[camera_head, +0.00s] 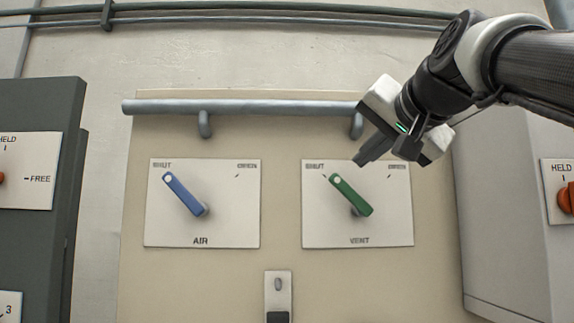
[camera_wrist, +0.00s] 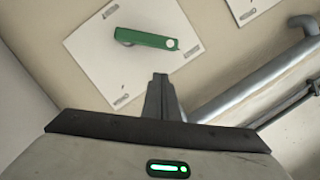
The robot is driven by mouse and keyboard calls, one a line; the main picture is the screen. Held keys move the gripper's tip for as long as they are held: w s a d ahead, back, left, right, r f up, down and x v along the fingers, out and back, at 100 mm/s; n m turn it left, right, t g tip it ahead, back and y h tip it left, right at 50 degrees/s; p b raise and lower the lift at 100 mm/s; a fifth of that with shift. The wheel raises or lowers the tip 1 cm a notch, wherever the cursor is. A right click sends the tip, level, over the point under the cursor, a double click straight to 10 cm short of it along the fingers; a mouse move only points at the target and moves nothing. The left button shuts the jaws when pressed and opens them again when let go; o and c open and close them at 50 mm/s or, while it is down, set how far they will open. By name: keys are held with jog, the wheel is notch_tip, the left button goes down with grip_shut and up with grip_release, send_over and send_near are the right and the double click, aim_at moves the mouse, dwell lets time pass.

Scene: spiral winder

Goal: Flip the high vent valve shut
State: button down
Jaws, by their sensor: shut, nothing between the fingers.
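The vent valve has a green lever (camera_head: 350,194) on a white plate marked SHUT, OPEN and VENT (camera_head: 390,228). In the head view the lever slants up and left from its pivot, its white-dotted end towards the SHUT mark. My gripper (camera_head: 363,160) is shut and empty, in front of the plate's upper part, above and right of the lever's end. In the wrist view the green lever (camera_wrist: 145,38) lies beyond my fingertips (camera_wrist: 160,78), and a gap shows between them. How far the fingers stand off the plate is unclear.
A blue lever (camera_head: 184,194) on the AIR plate (camera_head: 235,225) also slants towards SHUT. A grey pipe rail (camera_head: 240,107) runs above both plates. A dark cabinet (camera_head: 40,100) stands left and a grey cabinet (camera_head: 505,220) right. A small latch plate (camera_head: 278,290) sits below.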

jog(key=b+v, duration=0.1)
jog(key=v, duration=0.9)
jog(key=shift+d+r+b, duration=0.2)
jog(key=shift+b, duration=0.15)
jog(key=s+a+f+n+g+h, duration=0.15)
jog(key=f+g, duration=0.25)
jog(key=f, duration=1.5)
jog(key=s+a+f+n+g, duration=0.1)
jog(key=a+f+n+g, duration=0.15)
jog(key=f, duration=1.65)
jog(key=s+f+n+g+h, duration=0.1)
jog(key=s+f, duration=0.6)
jog(key=f, duration=0.8)
jog(key=n+g, duration=0.1)
jog(key=g, duration=0.1)
jog(key=shift+s+n+g, duration=0.2)
jog(key=shift+n+g, duration=0.1)
jog(key=shift+g, duration=0.05)
jog(key=shift+f, duration=0.1)
